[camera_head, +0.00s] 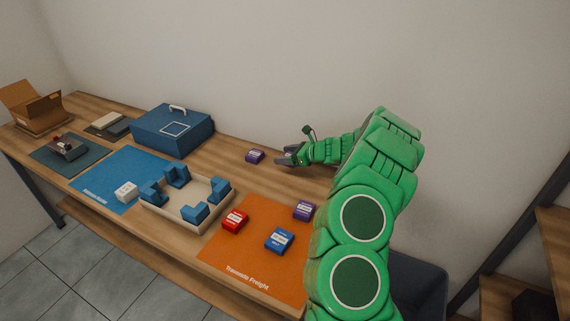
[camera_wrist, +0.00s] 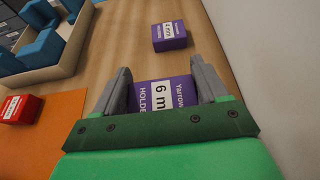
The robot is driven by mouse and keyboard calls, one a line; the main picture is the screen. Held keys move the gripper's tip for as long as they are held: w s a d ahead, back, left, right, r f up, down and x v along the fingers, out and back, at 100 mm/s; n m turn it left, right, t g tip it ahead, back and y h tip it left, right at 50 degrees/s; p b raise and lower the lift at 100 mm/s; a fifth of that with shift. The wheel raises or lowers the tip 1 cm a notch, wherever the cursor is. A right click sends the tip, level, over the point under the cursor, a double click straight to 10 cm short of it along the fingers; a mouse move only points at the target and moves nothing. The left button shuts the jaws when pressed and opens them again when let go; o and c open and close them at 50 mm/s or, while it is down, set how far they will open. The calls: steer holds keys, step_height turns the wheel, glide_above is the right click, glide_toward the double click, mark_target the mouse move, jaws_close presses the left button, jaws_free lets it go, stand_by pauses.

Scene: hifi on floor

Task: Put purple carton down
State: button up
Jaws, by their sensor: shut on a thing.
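My gripper (camera_head: 288,157) is over the back of the wooden table. In the wrist view my gripper (camera_wrist: 162,80) is shut on a purple carton (camera_wrist: 163,97) with a white "6 m" label, one grey finger on each side. The head view does not clearly show this carton, and I cannot tell whether it touches the table. A second purple carton (camera_head: 255,156) stands on bare wood just left of my gripper, and it also shows ahead of the fingers in the wrist view (camera_wrist: 169,36). A third purple carton (camera_head: 304,210) lies on the orange mat (camera_head: 225,254).
A red carton (camera_head: 235,220) and a blue carton (camera_head: 279,239) are on the orange mat. A tray (camera_head: 158,212) with blue blocks stands left of it. A blue case (camera_head: 172,130) stands at the back. Bare wood lies around my gripper; the wall is close behind.

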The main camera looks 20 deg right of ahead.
mark_target(285, 168)
steer(key=shift+w+d+f, duration=0.1)
steer(key=shift+w+f, duration=0.75)
steer(key=shift+f, duration=0.2)
steer(key=shift+w+f, duration=0.1)
steer(key=shift+w+f, duration=0.1)
steer(key=shift+f, duration=1.55)
steer(key=shift+f, duration=0.1)
steer(key=o, duration=1)
steer(key=shift+o, duration=0.2)
